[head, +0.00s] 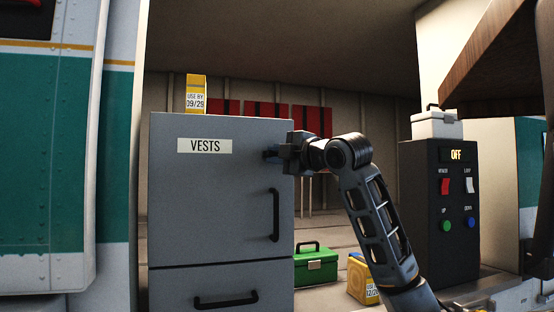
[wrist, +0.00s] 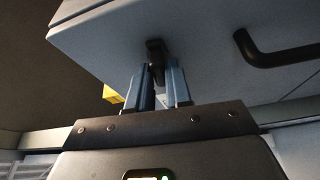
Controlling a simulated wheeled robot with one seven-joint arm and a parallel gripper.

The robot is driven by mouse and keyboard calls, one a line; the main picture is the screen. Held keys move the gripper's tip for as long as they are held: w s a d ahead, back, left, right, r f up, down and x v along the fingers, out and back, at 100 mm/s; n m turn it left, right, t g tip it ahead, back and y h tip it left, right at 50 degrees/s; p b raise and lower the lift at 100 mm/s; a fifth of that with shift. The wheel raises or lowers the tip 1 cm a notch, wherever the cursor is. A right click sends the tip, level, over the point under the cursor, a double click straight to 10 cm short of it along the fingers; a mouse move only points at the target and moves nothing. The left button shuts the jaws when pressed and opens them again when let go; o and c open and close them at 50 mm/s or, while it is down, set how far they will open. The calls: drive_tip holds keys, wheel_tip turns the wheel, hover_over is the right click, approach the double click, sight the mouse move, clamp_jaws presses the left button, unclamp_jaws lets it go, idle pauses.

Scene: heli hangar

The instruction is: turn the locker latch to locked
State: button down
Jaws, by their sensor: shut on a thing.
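The grey locker (head: 215,220) with a "VESTS" label stands left of centre in the head view. Its door also shows in the wrist view (wrist: 200,35). My gripper (head: 272,154) is at the upper right of the locker door, beside the label and above the black door handle (head: 274,215). In the wrist view, the fingers of my gripper (wrist: 161,88) are shut on the small dark latch (wrist: 155,50), which sticks out from the door. In the head view the gripper hides the latch, and I cannot tell whether it is at locked.
A yellow box (head: 196,94) stands on the locker. A green toolbox (head: 316,264) and another yellow box (head: 363,279) are on the floor at right. A black control panel (head: 440,215) reading "OFF" stands further right, with a grey case (head: 436,125) on top.

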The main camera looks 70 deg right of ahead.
drive_tip(key=shift+n+g, duration=0.3)
drive_tip(key=shift+n, duration=0.2)
idle(0.3)
drive_tip(key=c, duration=1.1)
unclamp_jaws()
drive_tip(key=b+v, duration=0.1)
drive_tip(key=v, duration=0.6)
drive_tip(key=shift+s+a+b, duration=0.1)
drive_tip(key=shift+s+b, duration=0.2)
drive_tip(key=shift+s, duration=0.05)
